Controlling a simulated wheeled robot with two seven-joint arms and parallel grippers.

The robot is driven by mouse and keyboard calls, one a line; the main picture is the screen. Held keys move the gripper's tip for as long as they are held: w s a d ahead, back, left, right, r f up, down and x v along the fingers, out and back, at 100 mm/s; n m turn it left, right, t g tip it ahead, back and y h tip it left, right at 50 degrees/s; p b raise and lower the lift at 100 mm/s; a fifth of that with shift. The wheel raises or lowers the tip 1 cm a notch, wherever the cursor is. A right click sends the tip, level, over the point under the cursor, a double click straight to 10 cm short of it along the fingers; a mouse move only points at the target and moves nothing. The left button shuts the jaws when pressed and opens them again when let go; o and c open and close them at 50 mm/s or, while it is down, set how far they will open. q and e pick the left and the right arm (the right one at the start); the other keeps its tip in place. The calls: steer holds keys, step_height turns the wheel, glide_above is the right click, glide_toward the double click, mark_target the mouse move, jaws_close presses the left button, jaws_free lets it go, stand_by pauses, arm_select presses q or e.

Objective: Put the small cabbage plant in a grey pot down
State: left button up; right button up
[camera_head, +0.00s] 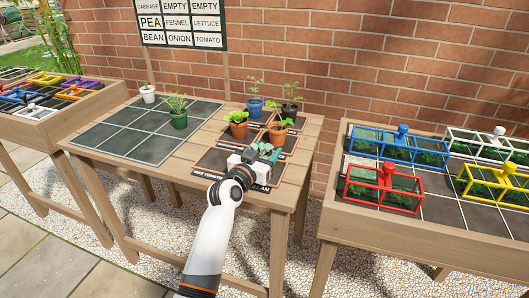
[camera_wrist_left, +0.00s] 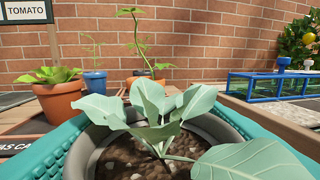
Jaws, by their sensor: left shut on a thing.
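The small cabbage plant (camera_wrist_left: 160,118) with broad blue-green leaves grows in a grey pot (camera_wrist_left: 214,128) filled with brown soil and pebbles. In the left wrist view the teal fingers of my left gripper (camera_head: 262,155) lie along both sides of the pot. The gripper is shut on the pot, which looks upright. In the head view the plant is at the front right of the middle table (camera_head: 180,184), over the dark labelled mats, and the gripper mostly hides the pot. I cannot tell whether its base touches the table. My right gripper is not in view.
Close behind stand terracotta pots (camera_head: 238,131) (camera_head: 277,133), a blue pot (camera_head: 255,109) and a dark pot (camera_head: 289,110). A green pot (camera_head: 179,121) and a white pot (camera_head: 148,98) stand left, by a mostly bare dark grid (camera_head: 140,135). Coloured frames (camera_head: 383,198) fill the right table.

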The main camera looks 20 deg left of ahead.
arm_select(q)
steer(key=o, duration=0.6)
steer(key=shift+f, duration=0.1)
steer(key=o, duration=0.4)
steer(key=shift+o, duration=0.2)
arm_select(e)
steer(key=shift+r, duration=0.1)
arm_select(q)
steer(key=shift+r, duration=0.2)
steer(key=s, duration=0.4)
steer(key=s+a, duration=0.1)
steer(key=s, duration=0.3)
steer(key=s+a+p, duration=0.1)
steer(key=s, duration=0.2)
steer(key=shift+s+a, duration=0.15)
steer(key=shift+s, duration=0.25)
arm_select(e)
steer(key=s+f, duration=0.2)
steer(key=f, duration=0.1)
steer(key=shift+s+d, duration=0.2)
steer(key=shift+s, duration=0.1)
